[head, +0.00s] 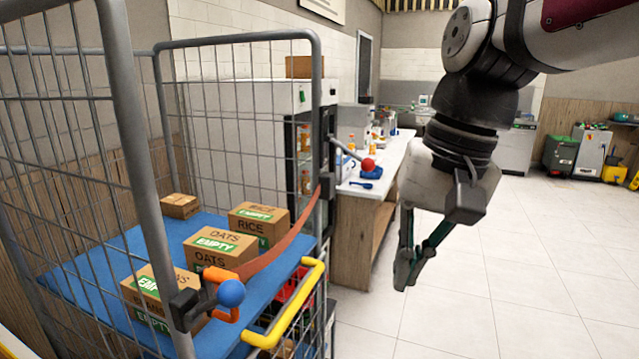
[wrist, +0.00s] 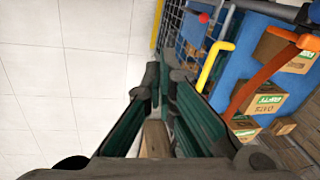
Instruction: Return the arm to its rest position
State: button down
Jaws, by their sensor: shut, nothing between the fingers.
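My gripper (head: 405,283) hangs from my raised arm on the right side of the head view, fingers pointing down. It is shut and empty, out in the air over the tiled floor, to the right of the wire cage trolley. In the wrist view my gripper (wrist: 156,78) shows with its dark green fingers together at the tips. A brown strip shows through the gap behind the fingertips.
The wire cage trolley (head: 125,130) stands at left with cardboard boxes (head: 222,247) on its blue shelf. An orange strap, a yellow handle (head: 285,305) and a blue ball (head: 231,293) edge its front. A white counter (head: 385,165) stands behind.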

jog(key=s+d+f+n+t+h, duration=0.2)
jog(key=s+d+f+t, duration=0.2)
jog(key=s+d, duration=0.3)
jog(key=shift+s+d+f+t, duration=0.35)
jog(key=shift+d+f, duration=0.1)
jog(key=shift+d, duration=0.4)
